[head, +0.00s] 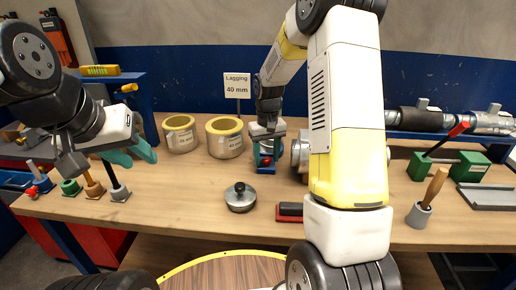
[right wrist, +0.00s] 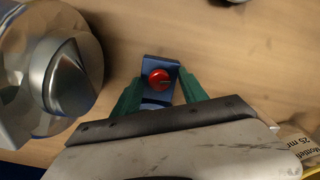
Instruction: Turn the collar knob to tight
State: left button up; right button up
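The red collar knob (right wrist: 160,79) is round with a dark mark on its face. It sits on a blue block (right wrist: 161,66), which stands on the bench and also shows in the head view (head: 265,168). My right gripper (right wrist: 160,90) is over the block with its green fingers apart, one on each side of the knob; no grip on the knob is visible. In the head view my right gripper (head: 267,147) partly hides the block. My left gripper (head: 132,156) is open and empty at the left, above the small holders.
A silver duct piece (right wrist: 65,75) is close to the left of the right gripper. Two yellow lagging rolls (head: 181,133) (head: 225,137) stand behind. A round lidded weight (head: 240,197) is in front. Green stands (head: 470,166) and a wooden-handled tool (head: 435,188) are at the right.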

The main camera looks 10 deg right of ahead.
aim_at(267, 158)
notch_tip(267, 158, up, 7)
jog(key=shift+r, duration=0.4)
dwell(0.4)
jog(key=shift+s+r, duration=0.15)
jog(key=shift+r, duration=0.1)
jog(key=s+r+t+y, duration=0.1)
jog(key=s+r+t, duration=0.2)
jog(key=s+r, duration=0.75)
jog(key=s+a+r+t, duration=0.1)
jog(key=s, duration=0.6)
jog(key=s+a+r+m+t+y, duration=0.1)
jog(key=s+t, duration=0.1)
jog(key=s, duration=0.5)
jog(key=shift+a+r, duration=0.25)
dwell(1.3)
